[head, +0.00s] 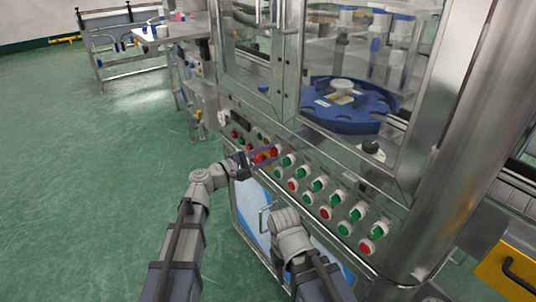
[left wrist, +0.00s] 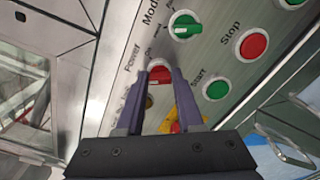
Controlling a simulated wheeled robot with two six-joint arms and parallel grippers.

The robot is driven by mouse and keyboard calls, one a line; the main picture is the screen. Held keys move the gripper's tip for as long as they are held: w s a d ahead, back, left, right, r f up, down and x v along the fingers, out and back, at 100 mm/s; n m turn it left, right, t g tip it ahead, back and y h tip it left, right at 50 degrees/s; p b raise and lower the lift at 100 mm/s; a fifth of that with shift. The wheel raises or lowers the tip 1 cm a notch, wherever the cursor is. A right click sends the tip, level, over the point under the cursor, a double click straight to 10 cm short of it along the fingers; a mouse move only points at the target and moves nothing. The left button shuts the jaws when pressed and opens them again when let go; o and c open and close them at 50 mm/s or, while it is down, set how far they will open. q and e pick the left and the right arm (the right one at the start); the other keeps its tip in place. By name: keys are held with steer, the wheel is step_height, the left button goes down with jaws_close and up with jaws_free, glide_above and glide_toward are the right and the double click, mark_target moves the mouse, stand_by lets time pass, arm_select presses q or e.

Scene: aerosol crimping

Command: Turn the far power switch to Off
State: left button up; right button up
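The far power switch is a red rotary knob (left wrist: 160,75) beside the word "Power" in the left wrist view. My left gripper (left wrist: 161,78) has its two dark fingers apart, one on each side of this red knob. I cannot tell whether the fingers touch it. In the head view my left gripper (head: 251,160) is at the far part of the machine's front panel, over the red controls there. My right arm's grey wrist shows in front of the panel's lower edge, but its fingers are hidden.
A green mode switch (left wrist: 185,25), a red stop button (left wrist: 253,45) and a green start button (left wrist: 215,88) sit close to the knob. A red button on yellow (left wrist: 175,127) is partly behind my gripper. Several more controls run toward the near end. Floor at left is clear.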

arm_select(q)
steer(key=o, duration=0.4)
steer(key=shift+o, duration=0.2)
steer(key=shift+a, duration=0.1)
steer(key=v, duration=0.7)
steer(key=shift+s+a, duration=0.25)
steer(key=shift+f, duration=0.1)
